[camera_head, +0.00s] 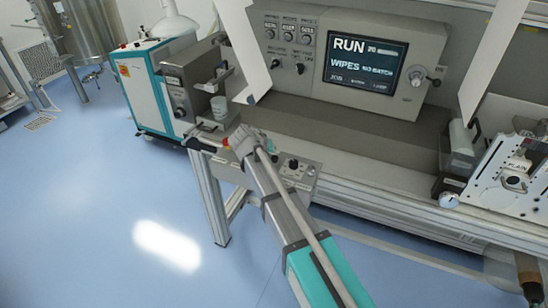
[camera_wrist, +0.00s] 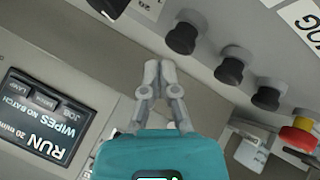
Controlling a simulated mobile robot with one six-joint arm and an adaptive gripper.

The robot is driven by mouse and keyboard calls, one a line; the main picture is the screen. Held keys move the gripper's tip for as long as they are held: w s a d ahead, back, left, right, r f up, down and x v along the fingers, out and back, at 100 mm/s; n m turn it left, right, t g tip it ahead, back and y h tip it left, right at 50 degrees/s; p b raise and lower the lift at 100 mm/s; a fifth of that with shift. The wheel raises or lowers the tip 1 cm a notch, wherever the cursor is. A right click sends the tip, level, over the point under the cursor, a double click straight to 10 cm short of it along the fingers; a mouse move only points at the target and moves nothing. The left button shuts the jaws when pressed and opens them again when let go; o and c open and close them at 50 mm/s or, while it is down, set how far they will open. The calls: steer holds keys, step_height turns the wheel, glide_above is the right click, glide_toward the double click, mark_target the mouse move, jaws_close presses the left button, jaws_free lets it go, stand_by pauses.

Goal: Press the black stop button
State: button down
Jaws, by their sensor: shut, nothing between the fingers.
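My gripper (camera_wrist: 160,68) is shut and empty in the wrist view, its two grey fingers close together at the tips. In the head view my gripper (camera_head: 240,138) is at the far end of my arm, over the machine's front edge. Several round black controls form a slanting row in the wrist view: one (camera_wrist: 182,38) close to the right of the fingertips, another (camera_wrist: 229,70) farther right, and a third (camera_wrist: 266,98) beyond it. I see a gap between the fingertips and the nearest control. I cannot read which control is the black stop button.
A red emergency button with a yellow base (camera_wrist: 297,137) lies right of the row. A display (camera_wrist: 45,118) reading RUN is at the left; it also shows in the head view (camera_head: 365,62). Blue floor (camera_head: 100,215) is clear.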

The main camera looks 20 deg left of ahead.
mark_target(274, 158)
steer(key=shift+f, duration=0.1)
stand_by(0.6)
steer(key=shift+f+b, duration=0.3)
steer(key=shift+b, duration=0.1)
steer(key=shift+f+b, duration=0.6)
stand_by(1.0)
steer(key=shift+r, duration=0.2)
steer(key=shift+r+p, duration=0.85)
steer(key=shift+p, duration=0.2)
step_height(274, 158, up, 5)
steer(key=p, duration=0.5)
stand_by(1.0)
